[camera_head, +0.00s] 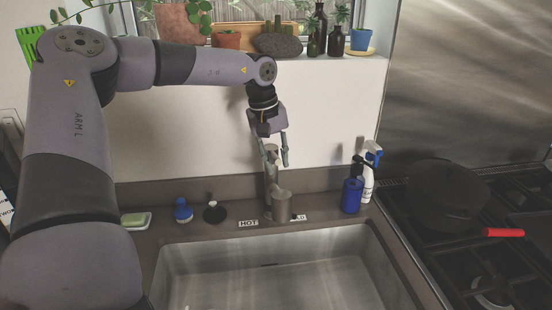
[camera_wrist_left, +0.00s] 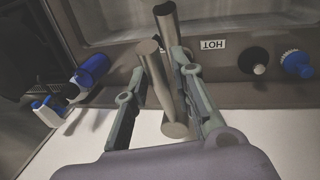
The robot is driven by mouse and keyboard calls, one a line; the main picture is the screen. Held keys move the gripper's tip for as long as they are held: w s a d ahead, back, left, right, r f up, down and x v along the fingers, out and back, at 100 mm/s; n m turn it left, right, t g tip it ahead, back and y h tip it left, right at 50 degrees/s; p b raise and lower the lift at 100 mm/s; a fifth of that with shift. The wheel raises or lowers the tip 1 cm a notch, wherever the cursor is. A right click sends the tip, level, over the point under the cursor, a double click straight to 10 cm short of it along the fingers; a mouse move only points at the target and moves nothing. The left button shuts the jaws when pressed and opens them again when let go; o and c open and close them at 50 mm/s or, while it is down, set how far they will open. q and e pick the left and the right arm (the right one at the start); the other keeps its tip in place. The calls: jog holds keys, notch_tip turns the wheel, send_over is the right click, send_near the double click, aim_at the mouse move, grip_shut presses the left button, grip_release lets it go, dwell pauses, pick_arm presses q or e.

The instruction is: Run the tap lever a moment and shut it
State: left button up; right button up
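The metal tap (camera_head: 280,205) stands on the counter behind the sink, between a HOT label and a second, partly hidden label. My left gripper (camera_head: 274,160) reaches down over the tap from behind, near the wall. Its two fingers are apart. In the left wrist view the tap's grey cylindrical parts (camera_wrist_left: 172,85) lie between the spread fingers of the left gripper (camera_wrist_left: 157,75). I cannot tell whether a finger touches the lever. No water stream is visible in the sink (camera_head: 270,285). My right gripper is not in view.
A blue brush (camera_head: 183,210) and a black-and-white one (camera_head: 214,212) stand left of the tap. A blue bottle (camera_head: 351,196) and a spray bottle (camera_head: 369,175) stand right. Plants and bottles line the windowsill above. A stove with a dark pan (camera_head: 447,195) is at right.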

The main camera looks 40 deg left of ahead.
pick_arm(q)
jog(key=c, duration=0.4)
grip_shut()
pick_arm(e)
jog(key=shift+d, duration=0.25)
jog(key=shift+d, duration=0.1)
pick_arm(q)
jog(key=shift+a, duration=0.1)
